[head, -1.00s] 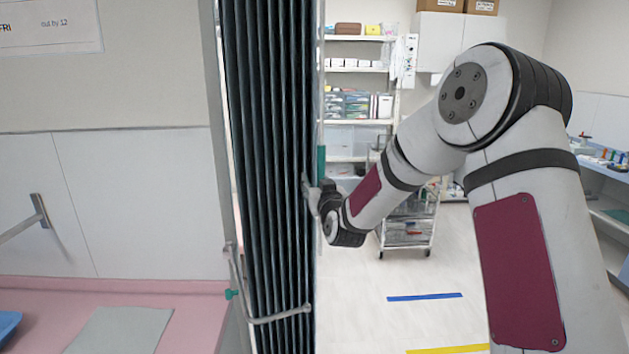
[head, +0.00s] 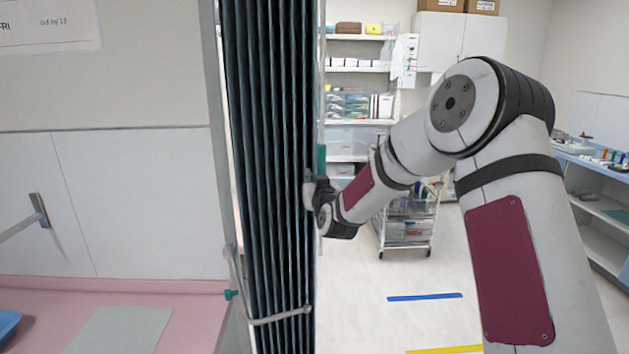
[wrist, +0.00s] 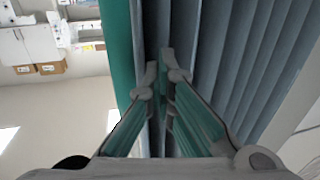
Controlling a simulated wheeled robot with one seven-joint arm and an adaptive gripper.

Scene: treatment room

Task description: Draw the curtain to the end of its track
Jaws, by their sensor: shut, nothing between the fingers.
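The dark, pleated curtain (head: 265,150) hangs bunched in narrow folds left of centre in the head view. A teal strip (head: 320,160) runs along its right edge. In the wrist view, the grey-blue folds (wrist: 240,50) fill the upper right and the teal strip (wrist: 118,45) stands left of the fingers. My gripper (head: 309,190) is at the curtain's right edge at mid-height, its fingertips partly hidden. In the wrist view, my gripper (wrist: 164,76) has its fingertips close together in front of the folds, with no cloth between them. Contact with the curtain cannot be told. The track is out of view.
A grey tie loop (head: 280,316) crosses the lower curtain, beside a pink counter (head: 190,310). A wheeled cart (head: 408,232) and shelves (head: 355,95) stand behind my arm. The floor right of the curtain is clear, with blue tape (head: 425,297) on it.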

